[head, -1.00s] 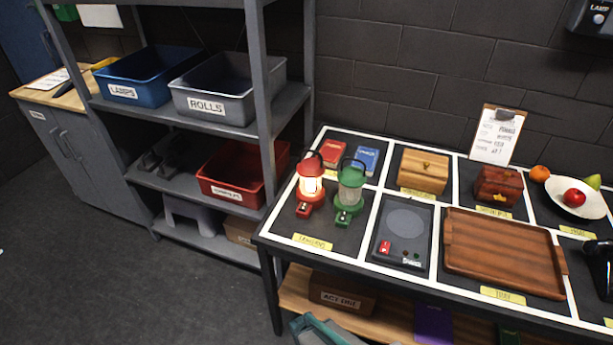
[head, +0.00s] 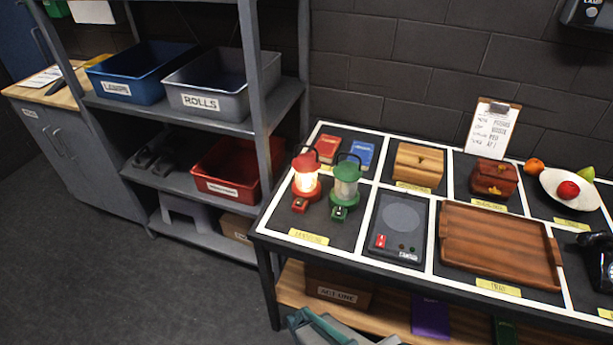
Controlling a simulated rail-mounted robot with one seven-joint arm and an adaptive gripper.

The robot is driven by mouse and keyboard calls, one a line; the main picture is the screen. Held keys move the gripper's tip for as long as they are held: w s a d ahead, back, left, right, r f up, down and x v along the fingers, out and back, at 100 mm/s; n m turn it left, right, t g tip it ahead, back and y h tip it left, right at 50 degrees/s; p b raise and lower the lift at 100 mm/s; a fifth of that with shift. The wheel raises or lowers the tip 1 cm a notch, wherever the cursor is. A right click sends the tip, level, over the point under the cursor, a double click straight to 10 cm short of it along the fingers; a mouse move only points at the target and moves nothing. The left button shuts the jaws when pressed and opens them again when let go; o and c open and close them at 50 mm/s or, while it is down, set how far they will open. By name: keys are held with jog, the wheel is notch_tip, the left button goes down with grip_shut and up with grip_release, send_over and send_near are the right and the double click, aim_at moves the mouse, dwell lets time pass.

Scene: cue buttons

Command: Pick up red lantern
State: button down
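The red lantern (head: 306,184) stands upright in the lanterns section at the left end of the table. Its glass glows, and a small red block with a button sits at its front. A green lantern (head: 346,182) stands close on its right, unlit, with a similar green block in front. My gripper is not visible in the head view, so its state is hidden.
The table (head: 274,226) also bears books (head: 361,155), wooden boxes (head: 419,165), a dark pad (head: 399,224), a wooden tray (head: 499,246) and a fruit bowl (head: 570,190). A metal shelf (head: 262,80) with bins stands left. Floor is clear front left.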

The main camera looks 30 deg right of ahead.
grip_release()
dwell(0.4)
